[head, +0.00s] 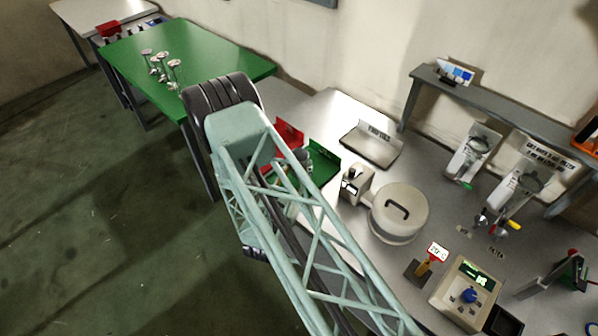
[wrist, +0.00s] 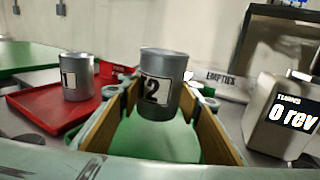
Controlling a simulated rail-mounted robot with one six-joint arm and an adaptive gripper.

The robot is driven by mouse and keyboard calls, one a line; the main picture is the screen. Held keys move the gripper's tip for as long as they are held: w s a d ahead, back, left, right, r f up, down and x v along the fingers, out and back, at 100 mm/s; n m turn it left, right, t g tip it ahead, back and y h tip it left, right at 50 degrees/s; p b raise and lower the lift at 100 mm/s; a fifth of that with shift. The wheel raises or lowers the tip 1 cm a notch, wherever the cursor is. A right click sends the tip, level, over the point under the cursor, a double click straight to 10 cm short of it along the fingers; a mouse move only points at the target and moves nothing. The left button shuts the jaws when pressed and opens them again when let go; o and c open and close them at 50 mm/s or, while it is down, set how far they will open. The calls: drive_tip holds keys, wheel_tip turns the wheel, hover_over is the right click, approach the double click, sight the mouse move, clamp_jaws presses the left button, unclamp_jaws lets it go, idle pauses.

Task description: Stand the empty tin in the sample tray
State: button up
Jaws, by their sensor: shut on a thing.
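In the wrist view a grey tin labelled 2 (wrist: 165,88) stands upright between the two fingers of my gripper (wrist: 163,98), which is shut on it. A green surface (wrist: 155,140) shows below it between the fingers; I cannot tell how far apart they are. A second grey tin labelled 1 (wrist: 77,78) stands on a red tray (wrist: 38,106) to the left. In the head view the red tray (head: 290,133) and a green tray (head: 322,163) are partly hidden by my arm. I cannot see into the tins, nor read which tray is the sample tray.
A grey tray with an EMPTIES sign (head: 370,147) lies behind on the bench; the sign shows in the wrist view (wrist: 221,78). A round lidded vessel (head: 399,212) is on the bench. A green table (head: 200,50) holds glassware.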

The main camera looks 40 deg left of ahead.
drive_tip(key=shift+f, duration=1.65)
drive_tip(key=shift+f, duration=0.25)
drive_tip(key=o, duration=0.9)
drive_tip(key=shift+r+p, duration=0.1)
drive_tip(key=shift+p, duration=0.3)
drive_tip(key=b+v, duration=0.2)
drive_tip(key=v, duration=0.9)
drive_tip(key=shift+a+b, duration=0.1)
drive_tip(key=shift+b, duration=0.25)
drive_tip(key=shift+v, duration=1.4)
drive_tip(key=shift+o, duration=0.6)
